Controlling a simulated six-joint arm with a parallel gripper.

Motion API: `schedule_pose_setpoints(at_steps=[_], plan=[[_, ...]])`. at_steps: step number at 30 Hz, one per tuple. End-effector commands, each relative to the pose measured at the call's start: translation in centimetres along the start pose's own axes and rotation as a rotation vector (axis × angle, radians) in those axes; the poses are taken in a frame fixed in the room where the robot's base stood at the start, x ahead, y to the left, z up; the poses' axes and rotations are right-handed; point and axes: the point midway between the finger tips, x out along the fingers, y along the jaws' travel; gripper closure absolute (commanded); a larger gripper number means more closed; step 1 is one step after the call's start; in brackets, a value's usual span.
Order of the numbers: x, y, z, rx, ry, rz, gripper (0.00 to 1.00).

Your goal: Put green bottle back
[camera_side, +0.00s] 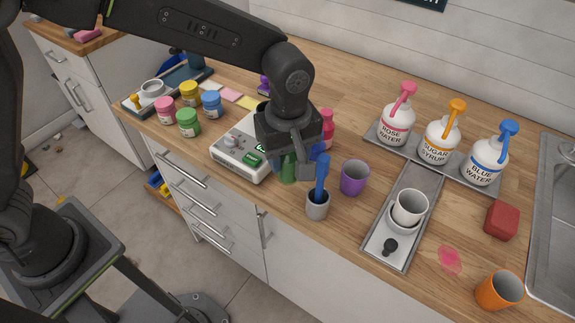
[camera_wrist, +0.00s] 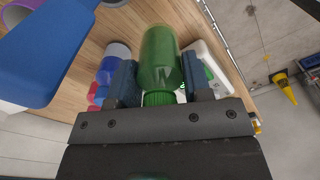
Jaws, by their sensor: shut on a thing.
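The green bottle (camera_side: 288,169) shows below my gripper (camera_side: 292,158) in the side view, partly covered by the gripper. In the wrist view the green bottle (camera_wrist: 160,55) sits between the two fingers of my gripper (camera_wrist: 160,80), which are shut on it around its cap end. The bottle is beside the right edge of the white device (camera_side: 238,152). I cannot tell whether its far end touches the counter. A pink-red bottle (camera_side: 326,131) stands behind my gripper.
A grey cup (camera_side: 317,206) with a blue-handled tool (camera_side: 322,173) stands close to my gripper's right. A purple cup (camera_side: 354,178) stands beyond it. Several paint jars (camera_side: 188,122) are on the left. Pump bottles (camera_side: 438,140) stand on a grey tray at right.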

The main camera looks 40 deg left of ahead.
Motion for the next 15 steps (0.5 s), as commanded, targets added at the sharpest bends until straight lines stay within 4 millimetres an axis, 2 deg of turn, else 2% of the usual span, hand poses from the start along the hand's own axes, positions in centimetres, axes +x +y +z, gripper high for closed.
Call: schedule_pose_setpoints(at_steps=[3, 6, 15], plan=[[2.0, -0.1, 0.1, 0.000, 0.000, -0.006, 0.83], [3.1, -0.1, 0.1, 0.000, 0.000, -0.003, 0.83], [3.5, -0.1, 0.1, 0.000, 0.000, -0.001, 0.83]])
